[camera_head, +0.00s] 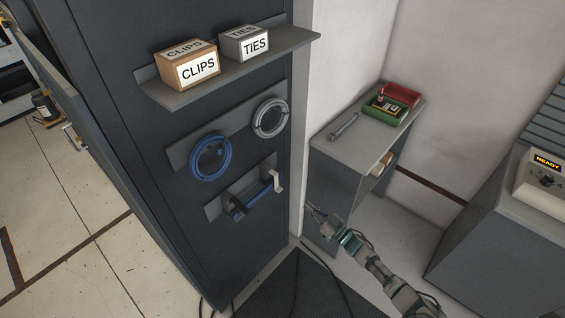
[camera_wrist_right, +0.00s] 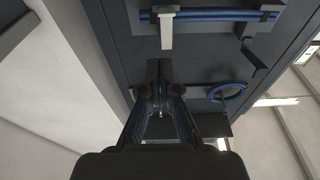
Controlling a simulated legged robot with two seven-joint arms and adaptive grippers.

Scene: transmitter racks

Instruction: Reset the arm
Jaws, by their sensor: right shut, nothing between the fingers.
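My right arm comes in from the bottom right of the head view. The white tab also shows in the head view (camera_head: 277,181), at the end of a blue bar on the lower bracket. The gripper looks apart from it. My left gripper is not in view.
A shelf (camera_head: 180,98) on the cabinet holds a CLIPS box (camera_head: 187,66) and a TIES box (camera_head: 244,44). Blue (camera_head: 211,158) and grey (camera_head: 270,117) cable coils hang below. Cables lie on the dark floor mat (camera_head: 290,285).

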